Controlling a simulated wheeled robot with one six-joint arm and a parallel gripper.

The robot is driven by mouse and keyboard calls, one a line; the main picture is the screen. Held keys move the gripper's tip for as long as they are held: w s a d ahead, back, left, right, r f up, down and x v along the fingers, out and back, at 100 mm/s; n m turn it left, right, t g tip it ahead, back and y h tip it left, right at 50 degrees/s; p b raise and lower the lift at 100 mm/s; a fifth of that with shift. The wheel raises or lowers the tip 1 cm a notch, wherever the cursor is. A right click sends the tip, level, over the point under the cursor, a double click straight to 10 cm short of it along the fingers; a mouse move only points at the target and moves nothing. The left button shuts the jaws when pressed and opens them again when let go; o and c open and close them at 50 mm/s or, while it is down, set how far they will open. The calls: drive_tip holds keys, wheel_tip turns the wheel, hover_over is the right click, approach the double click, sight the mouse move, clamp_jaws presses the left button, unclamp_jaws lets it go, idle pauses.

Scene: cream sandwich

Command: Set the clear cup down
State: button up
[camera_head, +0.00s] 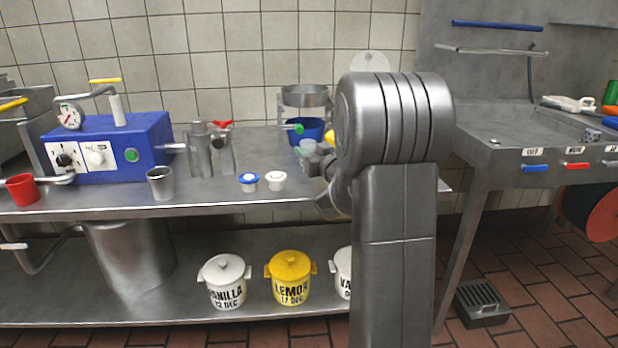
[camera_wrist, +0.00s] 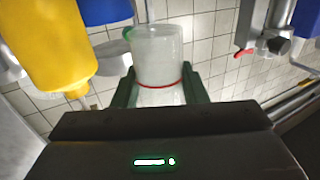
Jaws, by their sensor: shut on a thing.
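The clear cup (camera_wrist: 160,60), translucent with a red line around it, is between the two green fingers of my gripper (camera_wrist: 158,92) in the wrist view. The fingers are shut on its sides. In the head view my gripper (camera_head: 315,160) is over the right part of the steel counter (camera_head: 230,192), partly hidden by my arm. The pale cup (camera_head: 308,146) shows there in front of a blue container. I cannot tell whether the cup's base touches anything.
A blue container (camera_head: 308,130) and a yellow bottle (camera_wrist: 55,45) are close to the cup. Two small lidded tubs (camera_head: 276,181), a metal cup (camera_head: 160,183) and a red cup (camera_head: 22,190) stand on the counter. Bare counter lies between the metal cup and tubs.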

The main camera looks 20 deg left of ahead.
drive_tip(key=shift+f+b, duration=0.85)
drive_tip(key=shift+f, duration=1.8)
drive_tip(key=shift+f, duration=0.25)
drive_tip(key=o, duration=1.1)
drive_tip(key=shift+r, duration=0.1)
drive_tip(key=shift+c, duration=0.2)
drive_tip(key=shift+r, duration=0.25)
drive_tip(key=p+v, duration=0.2)
drive_tip(key=v, duration=1)
drive_tip(key=shift+f, duration=0.15)
